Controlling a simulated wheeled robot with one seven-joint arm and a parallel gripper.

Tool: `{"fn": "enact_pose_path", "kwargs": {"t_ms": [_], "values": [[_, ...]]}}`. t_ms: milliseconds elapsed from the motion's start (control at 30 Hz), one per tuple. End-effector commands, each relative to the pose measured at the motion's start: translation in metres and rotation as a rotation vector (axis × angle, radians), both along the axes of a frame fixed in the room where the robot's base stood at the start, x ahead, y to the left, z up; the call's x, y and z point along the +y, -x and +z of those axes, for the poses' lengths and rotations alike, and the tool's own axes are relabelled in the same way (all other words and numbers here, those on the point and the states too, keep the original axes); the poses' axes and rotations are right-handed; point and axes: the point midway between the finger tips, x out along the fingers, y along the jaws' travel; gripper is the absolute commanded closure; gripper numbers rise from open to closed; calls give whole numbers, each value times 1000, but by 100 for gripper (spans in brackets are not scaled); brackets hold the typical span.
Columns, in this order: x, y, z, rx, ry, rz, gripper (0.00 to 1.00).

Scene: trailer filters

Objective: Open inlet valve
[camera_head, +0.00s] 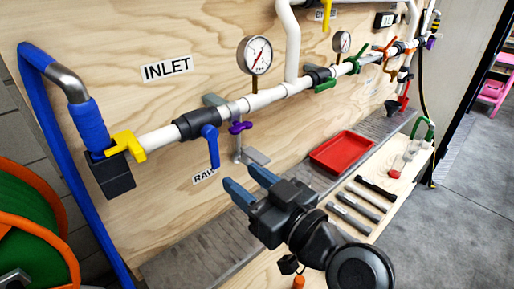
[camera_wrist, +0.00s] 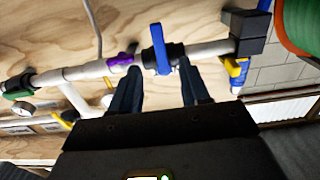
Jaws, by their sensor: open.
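The INLET label (camera_head: 167,69) is on the plywood wall above a white pipe (camera_head: 263,98). A blue lever handle (camera_head: 213,147) hangs down from a black valve body (camera_head: 193,124) on this pipe, across the pipe's line. A yellow handle (camera_head: 126,144) sits at the pipe's left end. My gripper (camera_head: 241,182) is open and empty, in front of the wall, lower right of the blue handle. In the wrist view the blue handle (camera_wrist: 160,48) appears between and ahead of my gripper's two fingertips (camera_wrist: 160,75). I see no contact.
A small purple handle (camera_head: 240,127) is right of the blue one. A pressure gauge (camera_head: 255,55) stands above the pipe. Below are a red tray (camera_head: 342,151) and several tools on a bench. A hose reel (camera_head: 35,235) is at left.

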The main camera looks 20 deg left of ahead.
Motion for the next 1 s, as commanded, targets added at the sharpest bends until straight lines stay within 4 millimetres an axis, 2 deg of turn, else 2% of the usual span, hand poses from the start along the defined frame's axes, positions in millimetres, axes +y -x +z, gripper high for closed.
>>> {"fn": "enact_pose_path", "kwargs": {"t_ms": [100, 600, 1000], "values": [[9, -1, 6, -7, -3, 16, 54], [69, -27, 5, -6, -3, 12, 54], [76, -30, 4, -5, -2, 11, 55]]}}
